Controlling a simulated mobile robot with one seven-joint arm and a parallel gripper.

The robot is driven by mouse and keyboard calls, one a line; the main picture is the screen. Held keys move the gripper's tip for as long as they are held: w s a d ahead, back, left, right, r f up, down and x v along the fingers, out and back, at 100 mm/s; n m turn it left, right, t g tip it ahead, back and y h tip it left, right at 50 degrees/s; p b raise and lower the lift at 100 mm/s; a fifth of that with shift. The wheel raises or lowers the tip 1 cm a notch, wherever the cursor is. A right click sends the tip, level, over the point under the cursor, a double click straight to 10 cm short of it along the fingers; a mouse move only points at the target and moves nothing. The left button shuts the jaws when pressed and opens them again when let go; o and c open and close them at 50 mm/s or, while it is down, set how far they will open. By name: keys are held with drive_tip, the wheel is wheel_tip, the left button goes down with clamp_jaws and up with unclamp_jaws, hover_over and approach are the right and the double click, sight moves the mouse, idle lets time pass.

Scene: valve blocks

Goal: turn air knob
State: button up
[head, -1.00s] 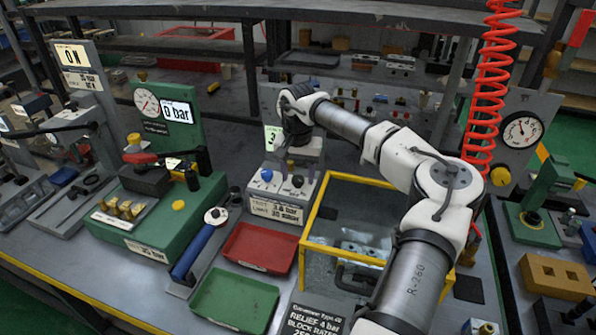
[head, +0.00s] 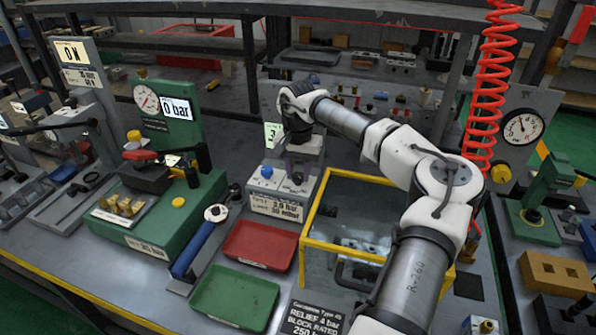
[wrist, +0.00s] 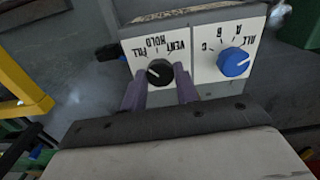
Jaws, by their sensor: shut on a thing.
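The valve box (head: 276,207) stands mid-table with a black knob and a blue knob (head: 266,172) on its panel. In the wrist view the black knob (wrist: 160,72) has FILL, HOLD and VENT around it, upside down, with a white mark on its left side, towards FILL. The blue knob (wrist: 233,62) beside it is marked A, B, C and ALL. My gripper (wrist: 160,82) has its two purple fingers on either side of the black knob, shut on it. In the head view my gripper (head: 297,170) comes down onto the panel from above.
A yellow-framed clear box (head: 312,245) stands right of the valve box, under my arm. Red (head: 260,246) and green (head: 235,298) trays lie in front. A green press block with a gauge (head: 146,99) is left. A red coiled hose (head: 487,100) hangs at right.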

sight(298, 175)
drive_tip(key=m+b, duration=0.1)
drive_tip(key=m, duration=0.3)
drive_tip(key=shift+m, duration=0.3)
drive_tip(key=shift+w+m+b, duration=0.1)
drive_tip(key=shift+m+b, duration=0.3)
drive_tip(key=shift+m, duration=1.3)
drive_tip(key=shift+r, duration=0.1)
drive_tip(key=o, duration=1)
wheel_tip(298, 175, up, 14)
drive_tip(key=shift+f+b, duration=0.15)
drive_tip(key=shift+b, duration=0.95)
